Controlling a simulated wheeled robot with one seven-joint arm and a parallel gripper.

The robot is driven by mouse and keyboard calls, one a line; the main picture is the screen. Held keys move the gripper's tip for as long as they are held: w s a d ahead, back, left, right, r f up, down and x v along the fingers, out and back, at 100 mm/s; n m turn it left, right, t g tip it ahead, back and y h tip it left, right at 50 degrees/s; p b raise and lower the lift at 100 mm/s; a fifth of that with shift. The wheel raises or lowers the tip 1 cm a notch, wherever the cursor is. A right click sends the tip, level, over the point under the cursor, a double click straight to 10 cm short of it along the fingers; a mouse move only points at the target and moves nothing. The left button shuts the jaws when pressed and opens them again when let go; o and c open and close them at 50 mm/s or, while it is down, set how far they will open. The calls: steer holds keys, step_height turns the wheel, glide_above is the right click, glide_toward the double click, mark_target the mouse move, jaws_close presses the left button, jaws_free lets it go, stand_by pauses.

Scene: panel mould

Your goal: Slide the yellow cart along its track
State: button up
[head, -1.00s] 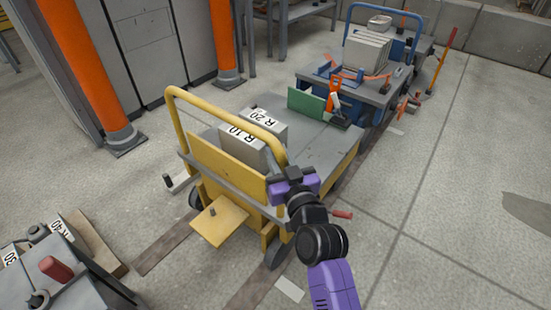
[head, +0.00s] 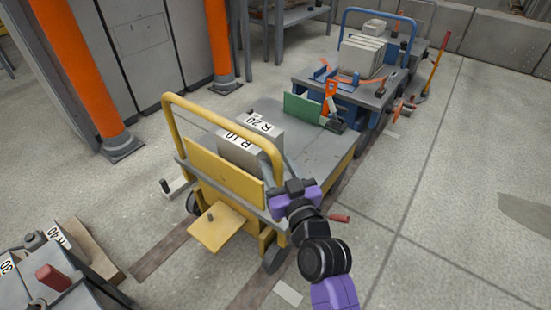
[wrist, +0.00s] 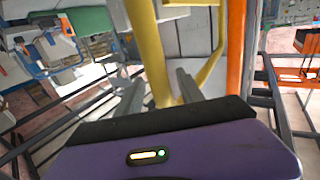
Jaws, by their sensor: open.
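The yellow cart (head: 224,171) stands on its floor track (head: 160,254), with a grey deck and a yellow tube handle (head: 222,119) at its near end. Two grey blocks marked R 10 and R 20 (head: 250,140) and a green plate (head: 302,108) sit on the deck. My gripper (head: 285,184) is at the right post of the handle. In the wrist view my gripper (wrist: 158,92) is open, and the yellow post (wrist: 146,45) shows between its two grey fingers. I cannot tell whether either finger touches the post.
A blue cart (head: 345,85) with grey blocks stands farther along the track. Orange columns (head: 86,75) and a grey cabinet (head: 145,45) are at the left. A grey cart with a red knob (head: 50,277) is at the lower left. The floor at the right is mostly clear.

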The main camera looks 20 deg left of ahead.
steer(key=v, duration=0.5)
steer(key=shift+s+d, duration=0.25)
steer(key=shift+d, duration=0.05)
stand_by(0.4)
steer(key=s+d+m+t+h, duration=0.4)
steer(key=s+d+m+h, duration=0.2)
steer(key=s+d, duration=1.2)
steer(key=s+d+f+g+h, duration=0.1)
steer(key=s+d, duration=0.3)
steer(key=s, duration=0.3)
steer(key=s+d+m+g+h, duration=0.1)
steer(key=s+d+h, duration=0.1)
steer(key=s+d, duration=0.35)
steer(key=s+d+f+g+h, duration=0.1)
steer(key=s+d, duration=0.2)
steer(key=s, duration=0.5)
step_height(320, 180, up, 34)
steer(key=p, duration=3.4)
steer(key=shift+s+g+h, duration=0.3)
steer(key=shift+s+g, duration=0.1)
steer(key=shift+s, duration=0.05)
